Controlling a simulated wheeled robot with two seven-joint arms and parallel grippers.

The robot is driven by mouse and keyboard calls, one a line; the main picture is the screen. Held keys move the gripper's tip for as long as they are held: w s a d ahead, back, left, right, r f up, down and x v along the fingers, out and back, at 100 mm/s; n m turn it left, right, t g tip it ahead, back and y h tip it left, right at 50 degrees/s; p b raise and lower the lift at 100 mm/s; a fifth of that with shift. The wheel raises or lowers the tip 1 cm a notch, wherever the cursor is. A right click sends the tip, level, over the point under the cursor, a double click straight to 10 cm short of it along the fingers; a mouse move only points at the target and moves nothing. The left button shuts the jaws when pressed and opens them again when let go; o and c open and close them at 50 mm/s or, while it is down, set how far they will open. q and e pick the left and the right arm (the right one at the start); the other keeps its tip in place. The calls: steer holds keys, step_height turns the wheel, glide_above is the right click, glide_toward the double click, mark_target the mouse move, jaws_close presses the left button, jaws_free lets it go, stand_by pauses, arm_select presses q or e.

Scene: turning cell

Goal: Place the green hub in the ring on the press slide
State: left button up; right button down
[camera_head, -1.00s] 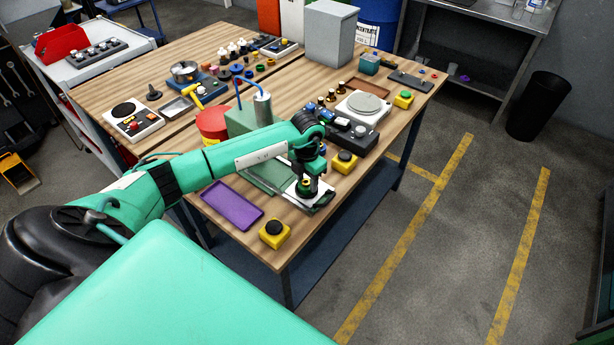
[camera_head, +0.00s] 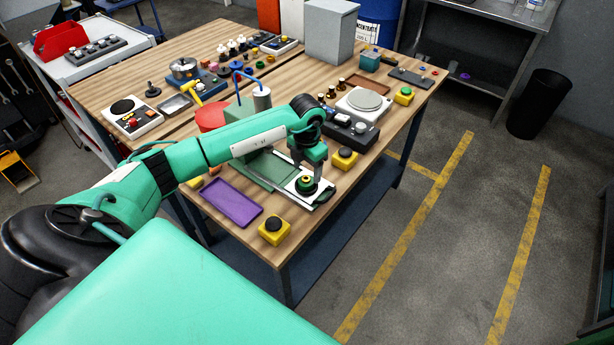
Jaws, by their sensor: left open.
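The green hub (camera_head: 306,181) sits on the white plate of the press slide (camera_head: 319,196), at the slide's front right end. A dark ring shows around the hub, and the hub looks upright inside it. How deep the hub sits is too small to tell. My left gripper (camera_head: 308,173) is open, just above and behind the hub, with its fingers pointing down. The hub looks clear of the fingers. My left arm hides part of the green press (camera_head: 241,117). My right gripper is not in view.
A purple tray (camera_head: 232,203) lies left of the slide. One yellow button box (camera_head: 274,230) stands at the table's front corner and another (camera_head: 344,158) right of the gripper. A dark control box (camera_head: 350,130) and a scale (camera_head: 364,102) stand behind.

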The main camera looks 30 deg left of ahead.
mark_target(307, 178)
arm_select(q)
step_height(307, 178, up, 9)
steer(key=b, duration=0.2)
steer(key=shift+f, duration=0.2)
